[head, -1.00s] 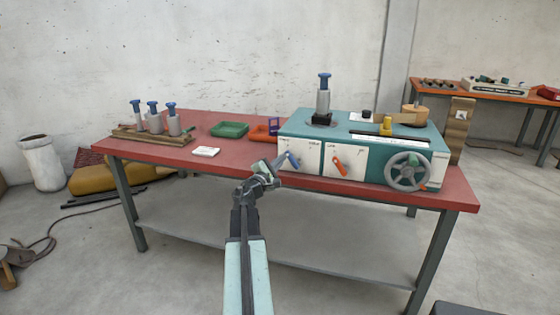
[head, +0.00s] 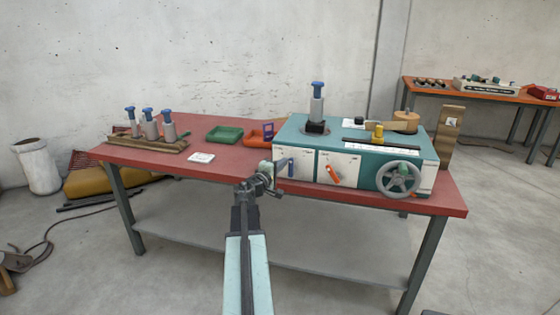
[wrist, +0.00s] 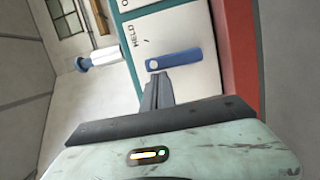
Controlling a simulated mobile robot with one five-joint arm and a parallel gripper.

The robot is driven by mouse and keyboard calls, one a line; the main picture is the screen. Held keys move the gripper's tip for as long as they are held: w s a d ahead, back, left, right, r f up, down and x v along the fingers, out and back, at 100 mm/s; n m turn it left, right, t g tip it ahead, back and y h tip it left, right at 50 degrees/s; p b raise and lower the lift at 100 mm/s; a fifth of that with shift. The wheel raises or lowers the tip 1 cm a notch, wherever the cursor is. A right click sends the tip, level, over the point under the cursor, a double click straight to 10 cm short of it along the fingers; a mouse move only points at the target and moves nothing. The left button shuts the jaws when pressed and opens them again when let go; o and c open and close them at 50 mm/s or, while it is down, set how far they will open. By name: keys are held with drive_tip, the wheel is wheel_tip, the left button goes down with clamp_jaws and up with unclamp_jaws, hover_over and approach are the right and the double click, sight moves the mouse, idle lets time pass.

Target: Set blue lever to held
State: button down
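The blue lever (head: 291,168) is on the left white front panel of the teal winder (head: 350,138). It hangs nearly straight down in the head view. The wrist view is turned sideways; there the blue lever (wrist: 174,59) lies near a printed HELD label (wrist: 130,38). My gripper (head: 268,184) is just in front of and left of the lever. In the wrist view its narrow fingers (wrist: 158,78) are together and empty, with tips right beside the lever's upper, pivot end. I cannot tell whether they touch it.
An orange lever (head: 333,174) sits on the panel to the right, and a handwheel (head: 399,180) beyond it. The red table's (head: 230,174) front edge runs below the panels. Green (head: 225,133) and orange (head: 258,136) trays lie left of the winder.

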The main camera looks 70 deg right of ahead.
drive_tip(key=shift+s+r+m+t+y+p, duration=0.2)
drive_tip(key=shift+s+m+p, duration=0.4)
drive_tip(key=shift+m, duration=0.45)
drive_tip(key=shift+s+r+m+t+y+p, duration=0.15)
drive_tip(key=shift+s+m+y+p, duration=0.3)
drive_tip(key=shift+m, duration=0.55)
drive_tip(key=shift+s+r+m+t+y+p, duration=0.15)
drive_tip(key=shift+s+m+t+p, duration=0.1)
drive_tip(key=shift+s+m+p, duration=0.65)
drive_tip(key=shift+w+d+f+m, duration=0.1)
drive_tip(key=shift+w+f+m, duration=0.05)
drive_tip(key=shift+m, duration=0.2)
drive_tip(key=p, duration=0.3)
approach(291, 163)
wheel_tip(291, 163, up, 3)
drive_tip(key=w+a, duration=0.2)
drive_tip(key=w, duration=0.1)
